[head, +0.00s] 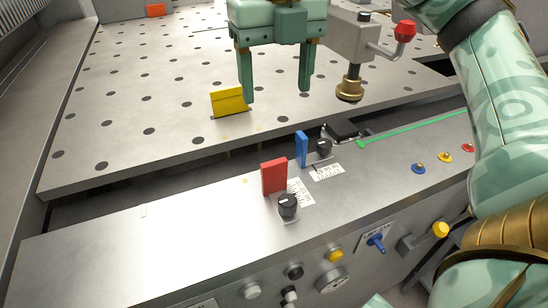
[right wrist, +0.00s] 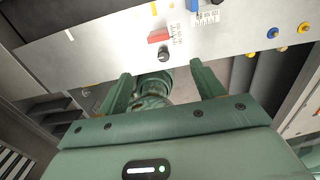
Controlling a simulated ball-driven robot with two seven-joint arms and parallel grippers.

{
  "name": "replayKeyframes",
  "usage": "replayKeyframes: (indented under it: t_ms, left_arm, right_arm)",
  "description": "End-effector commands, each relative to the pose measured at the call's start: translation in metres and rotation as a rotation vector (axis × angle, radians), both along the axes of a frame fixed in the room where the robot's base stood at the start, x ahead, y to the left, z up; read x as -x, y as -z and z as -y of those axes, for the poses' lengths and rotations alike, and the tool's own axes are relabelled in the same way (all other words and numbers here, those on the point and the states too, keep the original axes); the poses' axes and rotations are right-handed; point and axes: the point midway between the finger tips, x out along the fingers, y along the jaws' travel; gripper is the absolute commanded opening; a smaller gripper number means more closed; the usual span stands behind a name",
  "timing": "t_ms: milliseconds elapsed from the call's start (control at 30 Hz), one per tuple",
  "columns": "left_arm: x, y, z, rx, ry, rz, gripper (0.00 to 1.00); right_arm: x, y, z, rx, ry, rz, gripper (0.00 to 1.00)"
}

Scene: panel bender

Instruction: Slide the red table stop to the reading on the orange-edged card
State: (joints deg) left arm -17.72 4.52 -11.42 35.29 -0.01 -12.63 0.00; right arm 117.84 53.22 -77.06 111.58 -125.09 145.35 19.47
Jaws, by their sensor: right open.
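The red table stop (head: 274,177) stands upright on the front rail, beside a white printed scale (head: 301,192) and just behind a black knob (head: 288,205). In the right wrist view the red stop (right wrist: 158,37) lies ahead of the fingers with its knob (right wrist: 164,55). My right gripper (head: 277,94) is open and empty above the perforated table, behind and apart from the red stop; its spread fingers also show in the right wrist view (right wrist: 163,84). My left gripper is not in view.
A blue stop (head: 301,148) with its own scale (head: 326,172) stands just right of the red one. A red-handled clamp (head: 366,45) is beside my right gripper. The rail's left part is clear.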

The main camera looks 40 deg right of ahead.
Motion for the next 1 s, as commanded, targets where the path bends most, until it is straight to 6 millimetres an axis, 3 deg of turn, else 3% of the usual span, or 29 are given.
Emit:
replayKeyframes:
  t_ms: [133,500,700,1000]
  left_arm:
    - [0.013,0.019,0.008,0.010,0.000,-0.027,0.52]
    - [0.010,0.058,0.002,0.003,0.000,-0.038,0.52]
    - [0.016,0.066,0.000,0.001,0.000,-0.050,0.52]
    - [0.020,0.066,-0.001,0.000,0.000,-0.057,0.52]
  right_arm:
    - [-0.002,0.040,0.000,0.001,0.001,-0.009,0.67]
    - [-0.002,0.129,0.000,0.000,0.002,-0.007,0.67]
    - [-0.002,0.150,0.000,-0.001,0.003,-0.003,0.67]
    - [-0.001,0.153,0.000,-0.001,0.003,0.001,0.67]
